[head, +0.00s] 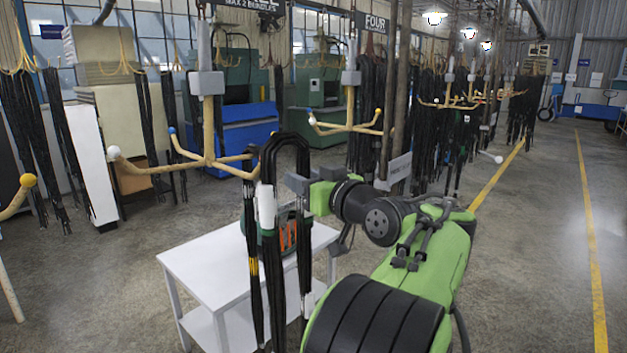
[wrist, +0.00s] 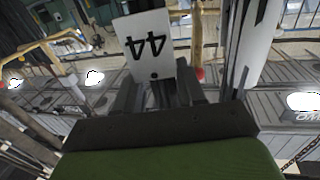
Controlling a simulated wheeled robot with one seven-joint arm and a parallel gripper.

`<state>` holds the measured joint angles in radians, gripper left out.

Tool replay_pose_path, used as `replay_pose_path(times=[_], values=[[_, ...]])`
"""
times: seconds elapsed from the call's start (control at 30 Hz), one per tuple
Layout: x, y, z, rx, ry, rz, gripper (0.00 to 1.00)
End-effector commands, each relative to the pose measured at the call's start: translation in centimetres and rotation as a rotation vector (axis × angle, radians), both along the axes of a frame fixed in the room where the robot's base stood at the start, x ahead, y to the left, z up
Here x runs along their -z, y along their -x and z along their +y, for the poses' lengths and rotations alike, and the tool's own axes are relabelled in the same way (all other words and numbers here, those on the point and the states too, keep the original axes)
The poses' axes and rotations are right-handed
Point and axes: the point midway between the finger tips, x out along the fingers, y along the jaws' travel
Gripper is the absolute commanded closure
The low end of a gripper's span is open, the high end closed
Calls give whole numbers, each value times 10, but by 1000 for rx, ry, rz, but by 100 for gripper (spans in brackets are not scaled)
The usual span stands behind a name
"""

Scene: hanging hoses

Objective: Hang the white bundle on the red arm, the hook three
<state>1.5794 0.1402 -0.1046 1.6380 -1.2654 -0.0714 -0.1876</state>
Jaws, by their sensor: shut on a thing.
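My gripper (head: 300,183) is shut on the white bundle (head: 285,143), a looped black hose bundle with a white sleeve on its left leg. The loop stands upright in front of a yellow four-armed hook (head: 209,135), near its right-hand arms. Whether the loop touches an arm cannot be told. A red arm tip (wrist: 200,74) shows in the wrist view, just right of a white tag marked 44 (wrist: 146,46); in the head view it is hidden. Another black strand with a yellow band (head: 252,268) hangs just left of the held bundle.
A white table (head: 205,265) with a green and orange thing stands beneath the bundle. The hook signed FOUR (head: 350,127) hangs behind to the right. Other hose bundles hang at the left and along the back. The floor at right is clear.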

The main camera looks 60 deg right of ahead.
Motion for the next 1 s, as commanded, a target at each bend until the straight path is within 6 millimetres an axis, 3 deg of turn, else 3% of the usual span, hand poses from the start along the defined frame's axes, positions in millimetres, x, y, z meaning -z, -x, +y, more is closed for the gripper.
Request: replay_pose_path(times=[1.0], values=[[-1, -70, -14, -4, 2, -5, 100]])
